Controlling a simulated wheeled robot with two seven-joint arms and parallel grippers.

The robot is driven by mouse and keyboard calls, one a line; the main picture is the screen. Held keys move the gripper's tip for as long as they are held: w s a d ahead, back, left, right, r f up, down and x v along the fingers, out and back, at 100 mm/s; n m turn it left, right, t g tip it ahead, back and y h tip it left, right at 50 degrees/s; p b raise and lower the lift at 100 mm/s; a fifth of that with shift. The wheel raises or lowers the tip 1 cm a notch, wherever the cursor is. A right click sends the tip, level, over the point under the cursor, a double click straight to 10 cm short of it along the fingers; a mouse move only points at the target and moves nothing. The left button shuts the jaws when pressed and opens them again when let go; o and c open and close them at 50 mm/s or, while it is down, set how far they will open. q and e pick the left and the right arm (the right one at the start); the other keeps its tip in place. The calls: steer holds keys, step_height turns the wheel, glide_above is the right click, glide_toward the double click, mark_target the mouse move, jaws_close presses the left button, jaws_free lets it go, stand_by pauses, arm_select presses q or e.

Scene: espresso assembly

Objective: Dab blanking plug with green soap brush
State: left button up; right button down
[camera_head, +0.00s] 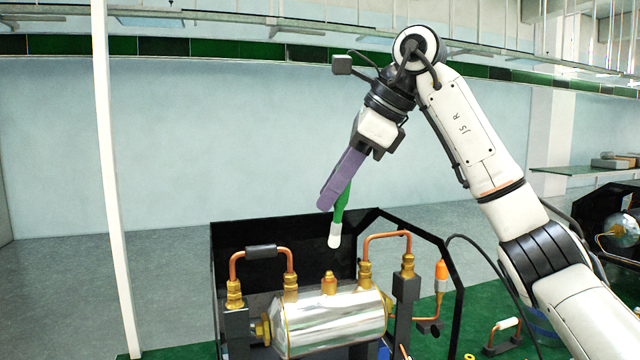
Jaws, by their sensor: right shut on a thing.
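The green soap brush (341,204) has a green handle and a white tip (335,236) that points down. My right gripper (333,198), with purple fingers, is shut on the brush handle. The brush is tilted a little. A brass plug (329,284), likely the blanking plug, stands upright on top of the shiny boiler (335,322). In the picture the white tip is just above the plug, with a visible gap between them; the depth between them is hard to tell. My left gripper is not in view.
Copper pipes with brass fittings rise on both sides of the plug, the left pipe (234,262) and the right pipe (388,236). A black frame (285,232) stands behind the boiler. An orange-handled item (441,276) is at the right. Green bench surface (470,300) shows there.

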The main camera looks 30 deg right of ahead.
steer(key=shift+s+f, duration=0.2)
steer(key=shift+f, duration=0.6)
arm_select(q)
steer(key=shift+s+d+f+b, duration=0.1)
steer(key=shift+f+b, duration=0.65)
arm_select(e)
steer(key=shift+f, duration=2.85)
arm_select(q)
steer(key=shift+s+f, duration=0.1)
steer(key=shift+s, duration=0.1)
